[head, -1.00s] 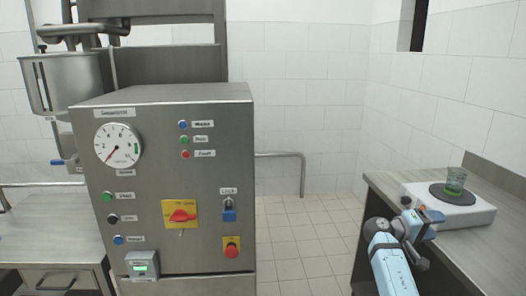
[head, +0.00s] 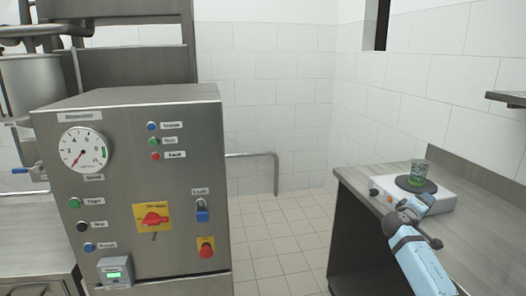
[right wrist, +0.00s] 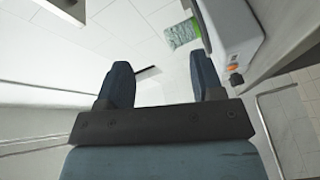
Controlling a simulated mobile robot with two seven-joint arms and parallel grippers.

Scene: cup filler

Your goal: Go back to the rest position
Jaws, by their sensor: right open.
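My right arm comes in from the lower right in the head view. Its gripper (head: 422,206) is in front of the white hot-plate-like unit on the right counter. In the right wrist view the gripper (right wrist: 162,88) has its two dark fingers wide apart with nothing between them. A clear cup (head: 418,170) with green contents stands on the dark round plate of the white unit (head: 440,197), apart from the gripper. My left gripper is not in view.
A steel control cabinet (head: 120,190) with a gauge, buttons, a red switch and a padlock stands at left. A steel hopper (head: 30,90) is behind it. The right counter (head: 355,180) has a dark side. Tiled floor (head: 265,250) is clear between them.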

